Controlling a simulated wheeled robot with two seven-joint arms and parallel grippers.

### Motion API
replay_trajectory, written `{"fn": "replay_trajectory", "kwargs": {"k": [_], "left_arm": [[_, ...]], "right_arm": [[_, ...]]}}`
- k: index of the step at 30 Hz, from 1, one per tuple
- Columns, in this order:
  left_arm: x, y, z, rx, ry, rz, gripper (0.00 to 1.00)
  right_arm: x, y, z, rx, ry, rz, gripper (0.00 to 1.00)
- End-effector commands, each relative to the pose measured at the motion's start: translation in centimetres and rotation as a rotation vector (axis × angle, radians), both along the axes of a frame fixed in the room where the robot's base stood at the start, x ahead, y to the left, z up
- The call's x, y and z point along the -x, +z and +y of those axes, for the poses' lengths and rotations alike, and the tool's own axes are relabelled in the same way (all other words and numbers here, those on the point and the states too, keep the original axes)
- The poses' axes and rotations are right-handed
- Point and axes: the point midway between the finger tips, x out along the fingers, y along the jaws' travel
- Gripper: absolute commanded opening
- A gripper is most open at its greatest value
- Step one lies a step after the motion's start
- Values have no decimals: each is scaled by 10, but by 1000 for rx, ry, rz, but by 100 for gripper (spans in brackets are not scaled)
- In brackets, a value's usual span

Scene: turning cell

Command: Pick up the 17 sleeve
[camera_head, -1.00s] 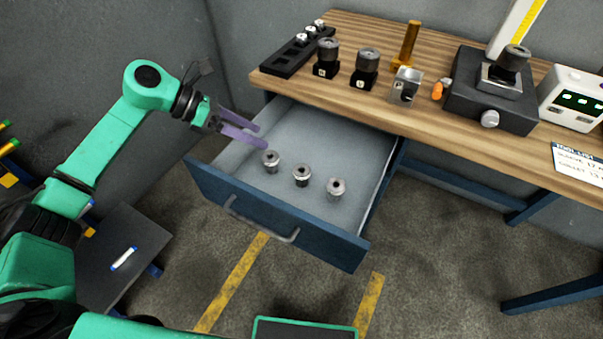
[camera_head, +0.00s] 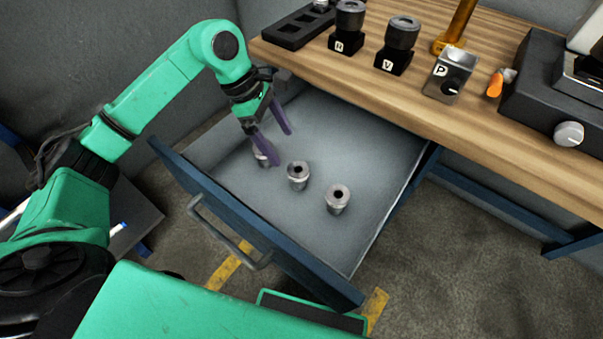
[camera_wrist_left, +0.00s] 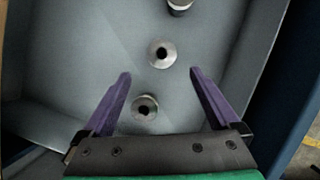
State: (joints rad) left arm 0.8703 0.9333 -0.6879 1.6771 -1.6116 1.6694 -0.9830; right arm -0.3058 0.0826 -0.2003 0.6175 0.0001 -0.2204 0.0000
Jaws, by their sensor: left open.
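Three grey metal sleeves stand in a row in the open drawer (camera_head: 345,130): a left one (camera_head: 260,158), a middle one (camera_head: 298,175) and a right one (camera_head: 338,199). No size mark is readable, so I cannot tell which is the 17. My left gripper (camera_head: 282,148) is open, its purple fingers pointing down into the drawer by the left sleeve, which a finger partly hides. In the left wrist view the nearest sleeve (camera_wrist_left: 144,107) shows between the open fingers (camera_wrist_left: 160,73), with another (camera_wrist_left: 162,54) just beyond the tips. My right gripper is out of view.
The drawer's blue front (camera_head: 255,235) has a handle (camera_head: 215,222). The wooden bench top (camera_head: 490,105) overhangs the drawer's back. On it are black holders marked N (camera_head: 345,42) and V (camera_head: 390,62), a metal block (camera_head: 450,75) and a black fixture (camera_head: 530,90). The drawer's right side is clear.

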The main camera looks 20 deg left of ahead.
Motion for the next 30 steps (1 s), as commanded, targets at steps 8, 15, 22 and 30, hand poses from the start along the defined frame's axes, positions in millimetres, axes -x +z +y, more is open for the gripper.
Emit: {"fn": "replay_trajectory", "kwargs": {"k": [8,15,22,30], "left_arm": [[1,-50,-22,2,0,2,95],[2,-89,-41,3,0,2,95],[1,-98,-44,1,0,-1,95],[1,-98,-44,2,0,-1,11]], "right_arm": [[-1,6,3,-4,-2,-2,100],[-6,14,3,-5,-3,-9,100],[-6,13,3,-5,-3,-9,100],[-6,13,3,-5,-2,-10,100]]}}
